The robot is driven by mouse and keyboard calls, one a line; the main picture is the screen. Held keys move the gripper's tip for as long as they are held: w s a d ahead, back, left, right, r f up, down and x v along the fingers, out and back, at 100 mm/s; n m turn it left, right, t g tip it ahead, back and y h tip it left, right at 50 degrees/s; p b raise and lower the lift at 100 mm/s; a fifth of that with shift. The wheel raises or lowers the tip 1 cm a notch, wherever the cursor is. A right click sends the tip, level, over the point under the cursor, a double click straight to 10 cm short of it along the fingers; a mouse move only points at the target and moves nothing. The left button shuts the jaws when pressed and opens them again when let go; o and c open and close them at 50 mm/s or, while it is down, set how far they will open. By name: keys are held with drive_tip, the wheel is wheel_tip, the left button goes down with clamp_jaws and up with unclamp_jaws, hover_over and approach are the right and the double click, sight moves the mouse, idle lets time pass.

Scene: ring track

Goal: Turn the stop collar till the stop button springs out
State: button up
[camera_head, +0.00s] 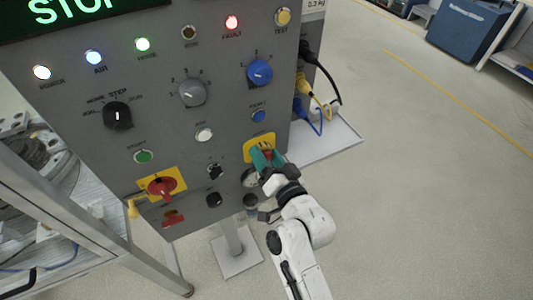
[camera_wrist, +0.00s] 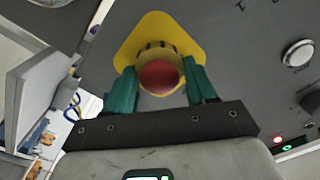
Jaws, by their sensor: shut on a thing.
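The stop button is a red round head (camera_wrist: 159,77) in the middle of the wrist view. The plate also shows in the head view (camera_head: 258,142) at the panel's lower right. My gripper (camera_wrist: 162,82) has its two green fingers on either side of the button and collar, shut on the collar. In the head view my gripper (camera_head: 267,158) covers most of the button. Whether the button is in or out I cannot tell.
The grey panel (camera_head: 70,75) carries several lamps and knobs, with a blue knob (camera_head: 260,72) above and a red switch (camera_head: 161,187) on yellow to the left. Cables (camera_head: 318,105) hang at the panel's right side. Open floor (camera_head: 430,200) lies to the right.

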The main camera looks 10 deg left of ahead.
drive_tip(key=shift+m+p, duration=0.7)
drive_tip(key=shift+m, duration=1.6)
drive_tip(key=shift+f, duration=0.1)
drive_tip(key=o, duration=1)
drive_tip(key=shift+o, duration=0.2)
drive_tip(key=shift+d, duration=0.1)
drive_tip(key=b+v, duration=0.2)
drive_tip(key=v, duration=0.8)
drive_tip(key=shift+s+d+b, duration=0.25)
drive_tip(key=shift+s+b, duration=0.05)
drive_tip(key=shift+b, duration=0.05)
